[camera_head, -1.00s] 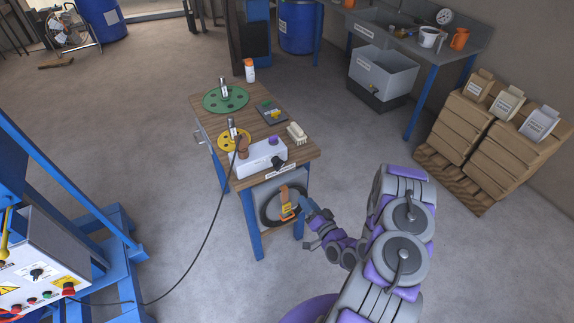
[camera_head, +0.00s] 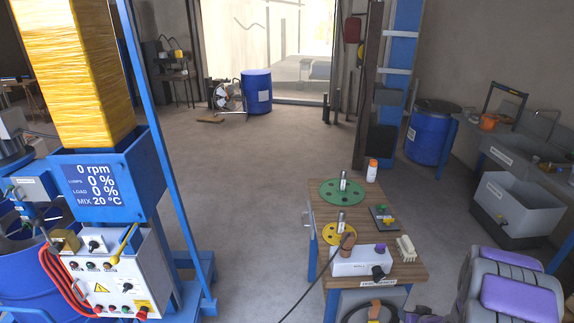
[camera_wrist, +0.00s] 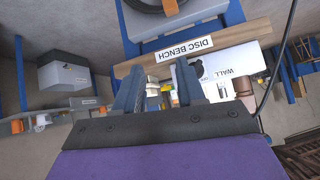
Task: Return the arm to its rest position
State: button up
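My arm (camera_head: 510,290) shows folded at the lower right of the head view, in purple and grey links. My gripper is not clearly seen in that view. In the wrist view my gripper (camera_wrist: 159,66) has its two blue fingers apart with nothing held between them. Beyond the fingers, upside down, is the wooden bench edge with a "DISC BENCH" label (camera_wrist: 174,52). The gripper is in front of the bench; the frames do not show it touching.
The disc bench (camera_head: 322,213) carries a green disc (camera_head: 330,195), a yellow disc (camera_head: 330,235), a white box (camera_head: 350,265) and an orange-capped bottle (camera_head: 372,172). The mixer's control panel (camera_head: 110,282) stands left. Open floor lies behind the bench.

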jog(key=s+a+r+g+h, duration=0.1)
jog(key=s+a+r+g, duration=0.25)
jog(key=r, duration=0.45)
jog(key=s+a+r+g+h, duration=0.2)
jog(key=s+r, duration=0.3)
jog(key=r, duration=0.2)
jog(key=s+a+r+n+g+y, duration=0.1)
jog(key=s+a+r+g, duration=0.1)
jog(key=s+a+r, duration=0.3)
jog(key=s+a+r+g+y+b, duration=0.1)
jog(key=s+a+r, duration=0.5)
jog(key=s+a, duration=0.7)
jog(key=s+g+y, duration=0.1)
jog(key=s+g, duration=0.1)
jog(key=s, duration=0.5)
jog(key=shift+s+r+n, duration=0.15)
jog(key=shift+s+n, duration=0.15)
jog(key=shift+n, duration=0.1)
